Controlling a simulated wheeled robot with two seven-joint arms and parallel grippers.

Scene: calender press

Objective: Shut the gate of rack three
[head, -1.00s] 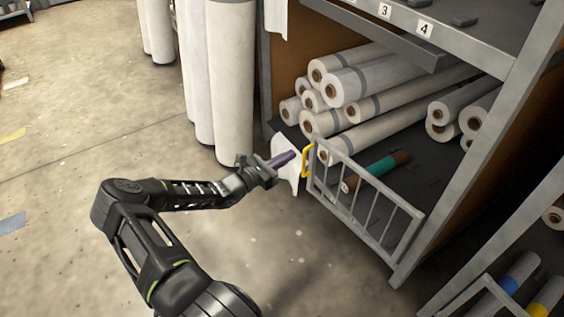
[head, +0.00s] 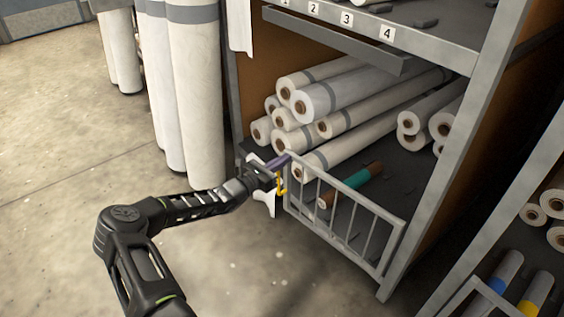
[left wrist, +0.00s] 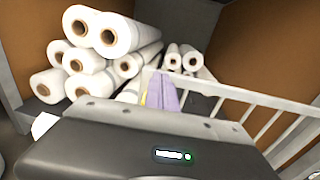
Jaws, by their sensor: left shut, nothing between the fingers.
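The gate (head: 345,218) is a grey barred frame low across the front of the rack bay. Its right end is by the rack's right post, and its left end stands apart from the left post. How far it is swung cannot be told. A yellow handle (head: 281,186) is at its left end. My left gripper (head: 282,160), with purple fingers, is shut and empty at the handle and the gate's upper left corner. Contact is unclear. In the left wrist view, the purple fingers (left wrist: 168,96) overlap the left end of the gate (left wrist: 262,108), with yellow just beside them.
White rolls (head: 320,95) are stacked inside the bay, with a teal-banded roll (head: 352,181) behind the gate. Tall white rolls (head: 197,100) stand left of the rack. A white piece (head: 265,203) shows below my gripper. Another rack is at right.

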